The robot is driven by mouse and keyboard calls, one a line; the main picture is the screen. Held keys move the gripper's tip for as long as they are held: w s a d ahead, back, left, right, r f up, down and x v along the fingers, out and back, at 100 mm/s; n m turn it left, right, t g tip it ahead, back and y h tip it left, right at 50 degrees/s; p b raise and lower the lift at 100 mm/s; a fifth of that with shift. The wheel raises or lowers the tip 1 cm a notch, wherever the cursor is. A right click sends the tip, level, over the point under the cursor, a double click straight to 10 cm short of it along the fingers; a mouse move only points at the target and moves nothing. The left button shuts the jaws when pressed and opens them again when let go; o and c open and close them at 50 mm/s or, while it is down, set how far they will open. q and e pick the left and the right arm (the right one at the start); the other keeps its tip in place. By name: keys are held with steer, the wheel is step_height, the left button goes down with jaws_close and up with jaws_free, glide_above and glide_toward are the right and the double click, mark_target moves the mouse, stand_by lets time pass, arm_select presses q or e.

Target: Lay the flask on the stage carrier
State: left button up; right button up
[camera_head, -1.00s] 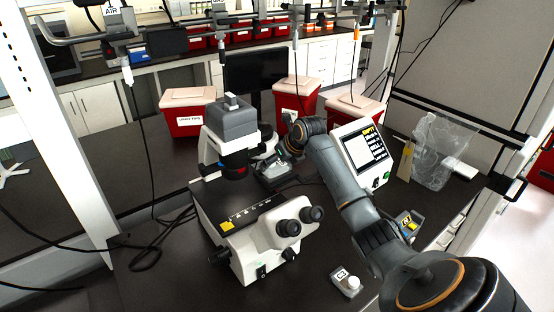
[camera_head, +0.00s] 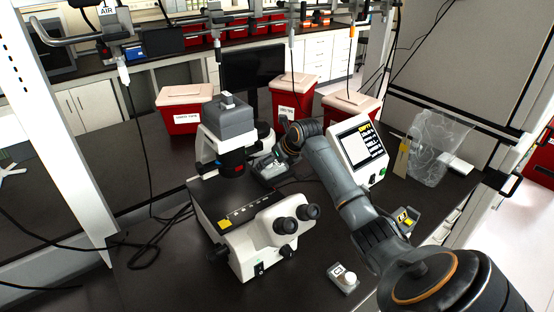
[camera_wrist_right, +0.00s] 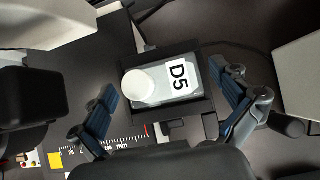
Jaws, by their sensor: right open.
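The flask (camera_wrist_right: 182,78) shows in the right wrist view, clear with a round white cap and a "D5" label. It lies flat in the dark stage carrier (camera_wrist_right: 205,108), beside the microscope stage's mm scale. My right gripper (camera_wrist_right: 172,92) is open, its blue-padded fingers on either side of the flask with gaps to both. In the head view my right gripper (camera_head: 266,166) is small, behind the eyepieces and beside the microscope (camera_head: 250,225); the flask cannot be made out there. My left gripper is not in view.
A screen unit (camera_head: 361,148) stands right of my arm. Red bins (camera_head: 186,112) stand behind the microscope. A small "C3" device (camera_head: 343,278) sits at the bench front. A clear bag (camera_head: 438,145) is at the right. Cables lie on the left of the bench.

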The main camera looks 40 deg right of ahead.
steer(key=shift+s+r, duration=0.2)
steer(key=shift+r, duration=0.1)
steer(key=b+v, duration=0.4)
steer(key=v, duration=0.7)
steer(key=shift+r, duration=0.2)
steer(key=shift+s, duration=0.15)
